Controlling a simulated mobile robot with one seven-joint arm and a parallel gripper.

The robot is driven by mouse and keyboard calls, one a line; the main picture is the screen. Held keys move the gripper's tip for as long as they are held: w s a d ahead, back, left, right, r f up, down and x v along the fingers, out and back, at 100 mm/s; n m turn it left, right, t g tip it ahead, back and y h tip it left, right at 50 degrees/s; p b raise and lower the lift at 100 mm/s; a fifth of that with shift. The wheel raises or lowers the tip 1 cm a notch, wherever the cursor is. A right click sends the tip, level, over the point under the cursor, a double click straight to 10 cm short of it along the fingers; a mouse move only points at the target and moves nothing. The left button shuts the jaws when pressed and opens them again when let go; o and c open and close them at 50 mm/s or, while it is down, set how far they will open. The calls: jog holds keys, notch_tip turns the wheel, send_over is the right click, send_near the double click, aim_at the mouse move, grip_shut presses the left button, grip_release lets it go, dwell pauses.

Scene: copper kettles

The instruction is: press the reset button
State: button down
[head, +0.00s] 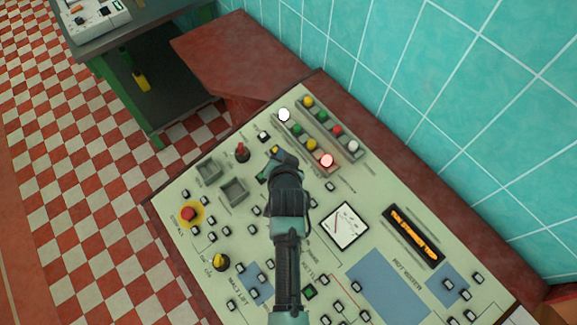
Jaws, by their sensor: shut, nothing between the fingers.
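My gripper (280,160) is shut and empty, above the upper middle of a cream control panel (365,205). My arm covers a strip of the panel below it. No label reading "reset" is legible, so I cannot tell which button is the reset button. A bright green spot beside the fingertips is partly hidden. I cannot tell whether the fingertips touch the panel.
A red-topped lever (242,150), red mushroom button (188,214), yellow knob (219,261) and dial gauge (343,225) are around. A tiled wall (430,80) rises behind.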

jog(key=f+b, duration=0.1)
jog(key=f, duration=0.1)
jog(key=f+b, duration=0.2)
jog(key=d+f+b, duration=0.1)
jog(key=f+b, duration=0.1)
jog(key=shift+w, duration=0.4)
dwell(1.5)
jog(key=shift+f+b, duration=0.35)
jog(key=shift+f, duration=0.05)
jog(key=shift+d+f+b, duration=0.1)
jog(key=shift+f+b, duration=0.25)
jog(key=shift+f, duration=0.05)
dwell(0.5)
jog(key=shift+r, duration=0.1)
jog(key=shift+r+p, duration=0.7)
jog(key=shift+p, duration=0.15)
jog(key=r+p, duration=0.3)
jog(key=a+r+p, duration=0.1)
jog(key=r, duration=0.1)
jog(key=shift+s+p, duration=0.35)
jog(key=shift+p, duration=0.05)
